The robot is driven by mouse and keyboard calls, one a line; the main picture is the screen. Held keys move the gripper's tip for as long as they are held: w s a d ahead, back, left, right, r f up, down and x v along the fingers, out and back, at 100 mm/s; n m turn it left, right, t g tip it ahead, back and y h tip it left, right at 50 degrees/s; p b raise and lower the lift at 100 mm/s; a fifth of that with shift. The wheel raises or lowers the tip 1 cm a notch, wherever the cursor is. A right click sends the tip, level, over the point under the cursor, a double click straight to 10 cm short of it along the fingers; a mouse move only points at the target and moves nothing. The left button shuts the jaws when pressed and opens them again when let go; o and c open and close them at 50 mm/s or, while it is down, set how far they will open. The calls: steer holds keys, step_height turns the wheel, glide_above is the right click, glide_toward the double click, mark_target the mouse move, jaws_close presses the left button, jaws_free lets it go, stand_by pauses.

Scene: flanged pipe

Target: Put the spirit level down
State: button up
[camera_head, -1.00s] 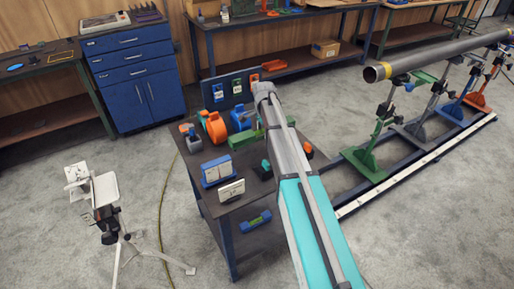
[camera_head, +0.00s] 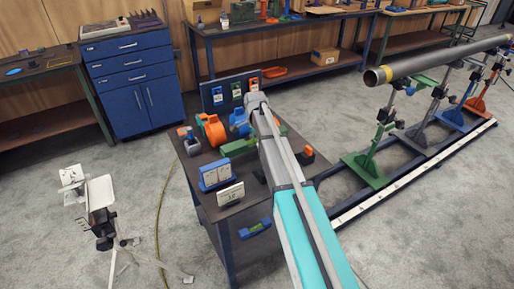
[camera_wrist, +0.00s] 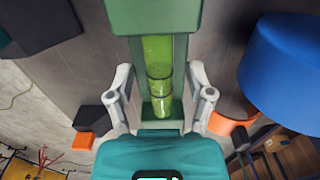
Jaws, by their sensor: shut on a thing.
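The green spirit level (camera_wrist: 160,90), with its clear yellow-green vial, fills the middle of the wrist view. My gripper (camera_wrist: 162,98) is shut on it, one grey finger on each side. In the head view part of the green level (camera_head: 238,146) shows left of my arm, over the dark workbench (camera_head: 240,206). My arm hides my gripper and the middle of the level there. I cannot tell whether the level touches the bench top.
Orange clamp (camera_head: 212,130), blue clamp (camera_head: 239,122), blue holder (camera_head: 215,174) and white-faced box (camera_head: 231,193) crowd the bench around the level. A blue level-like tool (camera_head: 255,228) is at the bench's front. The pipe (camera_head: 435,60) on stands is to the right.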

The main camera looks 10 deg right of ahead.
mark_target(254, 153)
steer(key=shift+a+f+b, duration=0.25)
steer(key=shift+f+b, duration=0.05)
steer(key=shift+f, duration=0.2)
steer(key=shift+f+b, duration=1.35)
steer(key=shift+f, duration=0.1)
steer(key=o, duration=1.3)
step_height(254, 153, up, 12)
steer(key=p, duration=1.2)
steer(key=shift+r, duration=0.2)
